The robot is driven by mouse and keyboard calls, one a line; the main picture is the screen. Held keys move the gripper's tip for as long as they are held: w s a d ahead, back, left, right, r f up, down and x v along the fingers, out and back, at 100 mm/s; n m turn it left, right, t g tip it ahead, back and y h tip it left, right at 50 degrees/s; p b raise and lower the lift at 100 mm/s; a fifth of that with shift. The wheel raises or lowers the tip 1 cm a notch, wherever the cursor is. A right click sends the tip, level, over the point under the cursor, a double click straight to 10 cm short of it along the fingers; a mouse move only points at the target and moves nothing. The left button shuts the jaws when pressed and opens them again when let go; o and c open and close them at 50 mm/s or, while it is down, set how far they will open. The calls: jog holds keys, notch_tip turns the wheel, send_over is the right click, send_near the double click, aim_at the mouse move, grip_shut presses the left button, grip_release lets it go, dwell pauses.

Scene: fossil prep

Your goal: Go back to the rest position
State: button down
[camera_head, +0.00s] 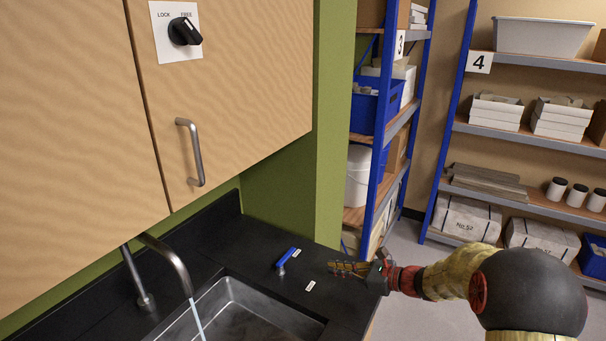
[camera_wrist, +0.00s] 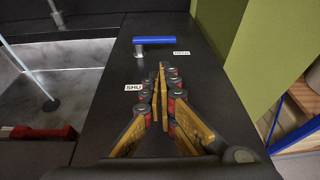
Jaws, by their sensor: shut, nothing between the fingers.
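My gripper (camera_head: 335,268) reaches over the black counter (camera_head: 238,238) from the right, its yellow fingers pointing left. In the wrist view my gripper (camera_wrist: 161,68) is shut and empty, fingertips together. A tap lever with a blue handle (camera_head: 287,257) stands on the counter just beyond the fingertips, apart from them. In the wrist view the blue handle (camera_wrist: 153,41) lies crosswise. Two small white labels lie near it; one (camera_wrist: 135,87) reads "SHU", partly covered by my finger, and the other (camera_wrist: 181,53) is too small to read surely.
A metal sink (camera_head: 240,310) sits left of my gripper, with a pale stream (camera_head: 197,318) falling from its curved spout (camera_head: 170,258). A wooden cabinet (camera_head: 240,80) with a lock knob (camera_head: 184,31) overhangs the counter. Shelves (camera_head: 520,130) stand at the back right, with open floor before them.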

jog(key=s+a+r+n+g+h, duration=0.25)
jog(key=s+r+n, duration=0.3)
jog(key=s, duration=0.35)
jog(key=s+a+r+n+g+h, duration=0.1)
jog(key=s+a+r+n+g, duration=0.2)
jog(key=s+n, duration=0.55)
jog(key=s+d+r+n+t+h, duration=0.1)
jog(key=s+d+n+h, duration=0.3)
jog(key=s, duration=0.5)
jog(key=s+d+r+n+t+h, duration=0.2)
jog(key=s+d+n, duration=0.4)
jog(key=s, duration=0.4)
jog(key=shift+s+d+r+n+h, duration=0.3)
jog(key=shift+d+r+h, duration=0.3)
jog(key=shift+r+h, duration=0.35)
